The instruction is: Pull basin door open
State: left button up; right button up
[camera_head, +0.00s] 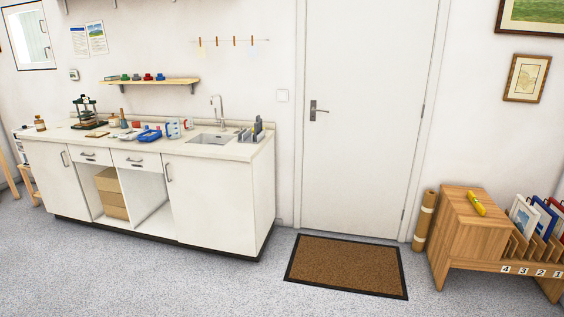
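The basin (211,139) is set into the right part of the white counter, with a tall tap (217,108) behind it. The basin door (209,203) is the white cabinet front below it. It looks shut, flush with the cabinet. Its handle (168,172) is a short upright metal bar near the door's upper left edge. Neither of my grippers shows in the head view, and nothing touches the door or its handle.
The grey floor (180,285) before the cabinet is clear. A brown doormat (348,265) lies right of it, before a closed white room door (362,120). A wooden rack (465,228) with framed prints stands at right. Left of the basin door is an open shelf with cardboard boxes (111,193).

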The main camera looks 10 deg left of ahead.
aim_at(212, 200)
jog(key=i+j+u, duration=0.2)
jog(key=i+u, duration=0.2)
jog(key=i, duration=0.25)
jog(key=i+u, duration=0.4)
jog(key=i, duration=0.25)
jog(key=i+l+u, duration=0.2)
jog(key=i+u, duration=0.2)
jog(key=i, duration=0.25)
